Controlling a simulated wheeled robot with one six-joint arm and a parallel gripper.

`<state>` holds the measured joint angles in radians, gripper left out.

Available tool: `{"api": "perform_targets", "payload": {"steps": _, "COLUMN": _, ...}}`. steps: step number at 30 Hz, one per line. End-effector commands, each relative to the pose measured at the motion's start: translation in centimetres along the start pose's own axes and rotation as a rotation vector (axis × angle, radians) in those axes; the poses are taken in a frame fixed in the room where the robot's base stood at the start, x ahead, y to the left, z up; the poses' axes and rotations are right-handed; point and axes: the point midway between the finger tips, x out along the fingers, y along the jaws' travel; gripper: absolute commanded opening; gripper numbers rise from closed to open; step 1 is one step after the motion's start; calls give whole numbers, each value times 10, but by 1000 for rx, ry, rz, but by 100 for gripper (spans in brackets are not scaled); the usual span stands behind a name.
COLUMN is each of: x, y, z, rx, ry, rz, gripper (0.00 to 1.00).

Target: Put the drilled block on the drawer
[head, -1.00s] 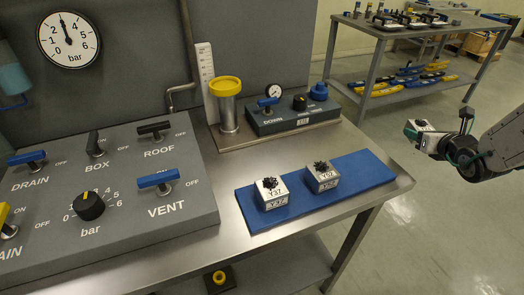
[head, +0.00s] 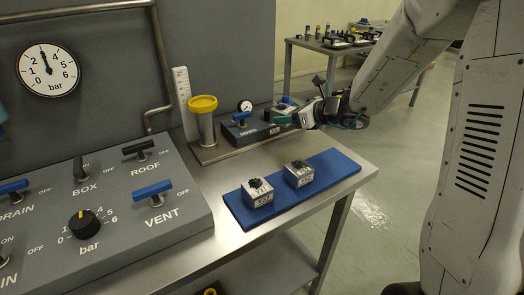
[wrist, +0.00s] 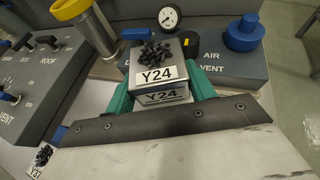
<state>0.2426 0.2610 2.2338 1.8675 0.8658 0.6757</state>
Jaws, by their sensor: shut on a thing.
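My gripper (wrist: 160,92) has green fingers shut on a metal block (wrist: 163,74) with a white Y24 label and a cluster of dark bits on top. I cannot make out drilled holes in it. In the head view my gripper (head: 292,118) is in front of the small grey valve box (head: 238,132) at the back of the bench; I cannot tell the height between them. Two similar blocks stand on the blue mat (head: 235,210): one labelled Y37 (head: 258,198), the other (head: 299,180) with a blurred label. I cannot make out a drawer.
A large valve panel (head: 110,225) fills the left of the bench. A yellow-topped cylinder (head: 203,118) and a thin upright scale stand behind. Bare steel bench (head: 215,173) lies between the panel and mat. A second table (head: 330,48) is at the back.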

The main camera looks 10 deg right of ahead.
Motion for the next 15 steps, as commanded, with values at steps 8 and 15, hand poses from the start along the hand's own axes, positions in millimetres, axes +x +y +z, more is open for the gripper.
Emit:
{"api": "perform_targets", "payload": {"steps": 8, "x": 9, "y": 2, "z": -34, "rx": -10, "ry": 2, "rz": 40, "gripper": 19}}
{"api": "perform_targets", "payload": {"steps": 15, "x": 19, "y": 2, "z": -57, "rx": -14, "ry": 1, "rz": 40, "gripper": 19}}
